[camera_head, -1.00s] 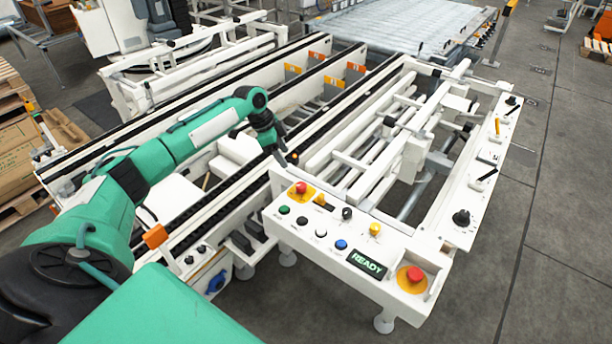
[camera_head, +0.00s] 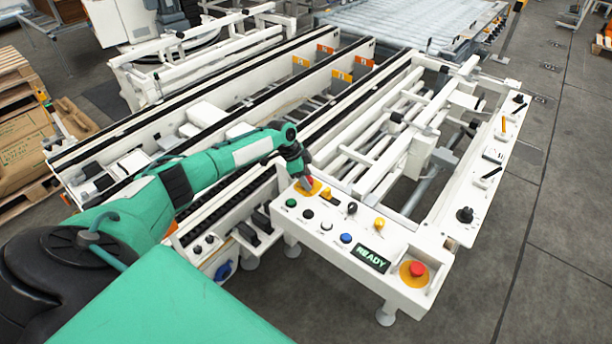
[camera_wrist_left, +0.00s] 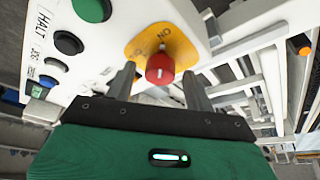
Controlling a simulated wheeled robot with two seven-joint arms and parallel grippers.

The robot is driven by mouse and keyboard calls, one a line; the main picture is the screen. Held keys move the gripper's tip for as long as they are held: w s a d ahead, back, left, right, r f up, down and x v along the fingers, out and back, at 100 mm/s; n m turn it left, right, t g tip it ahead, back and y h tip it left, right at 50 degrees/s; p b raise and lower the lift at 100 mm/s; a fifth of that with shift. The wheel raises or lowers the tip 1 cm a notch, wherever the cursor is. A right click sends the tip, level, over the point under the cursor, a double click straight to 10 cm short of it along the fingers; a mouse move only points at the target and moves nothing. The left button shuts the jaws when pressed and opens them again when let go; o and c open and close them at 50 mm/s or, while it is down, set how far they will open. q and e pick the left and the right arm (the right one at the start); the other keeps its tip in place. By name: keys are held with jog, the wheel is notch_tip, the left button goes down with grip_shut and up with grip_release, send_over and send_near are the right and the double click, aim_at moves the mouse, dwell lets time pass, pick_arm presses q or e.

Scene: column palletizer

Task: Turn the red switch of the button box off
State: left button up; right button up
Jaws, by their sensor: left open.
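The button box (camera_head: 318,228) is a white panel at the front end of the conveyor frame. Its red switch (camera_wrist_left: 160,67) sits on a yellow plate (camera_wrist_left: 170,44) with lettering, near the panel's far left corner. My left gripper (camera_wrist_left: 159,75) is open, with one finger on each side of the red switch in the left wrist view. Whether the fingers touch it I cannot tell. In the head view the gripper (camera_head: 304,184) hangs over the yellow plate and hides most of the switch. My right gripper is not in view.
Close to the switch are a green button (camera_head: 291,203), a black button (camera_head: 308,213), a black knob (camera_head: 352,208) and a blue button (camera_head: 346,238). A lit READY display (camera_head: 370,260) and a red mushroom button (camera_head: 417,269) lie nearer the front right corner.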

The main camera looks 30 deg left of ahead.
pick_arm(q)
jog(key=shift+c, duration=0.4)
jog(key=c, duration=0.9)
jog(key=shift+r, duration=0.1)
jog(key=shift+r+n+t+p, duration=0.15)
jog(key=shift+n+t+p, duration=0.25)
jog(key=shift+n+p, duration=0.55)
jog(key=n+y+p, duration=0.1)
jog(key=n+p, duration=0.2)
jog(key=n+t+y+p, duration=0.1)
jog(key=n+p, duration=0.2)
jog(key=n+y+p, duration=0.1)
jog(key=n+p, duration=0.2)
jog(key=shift+s+d+r, duration=0.1)
jog(key=shift+d, duration=0.3)
jog(key=n+y+p, duration=0.1)
jog(key=n+p, duration=0.1)
jog(key=n, duration=0.1)
jog(key=shift+y, duration=0.4)
jog(key=shift+d+f+n+y+p, duration=0.15)
jog(key=shift+n+y+p, duration=0.65)
jog(key=shift+n, duration=1.15)
jog(key=shift+f, duration=0.1)
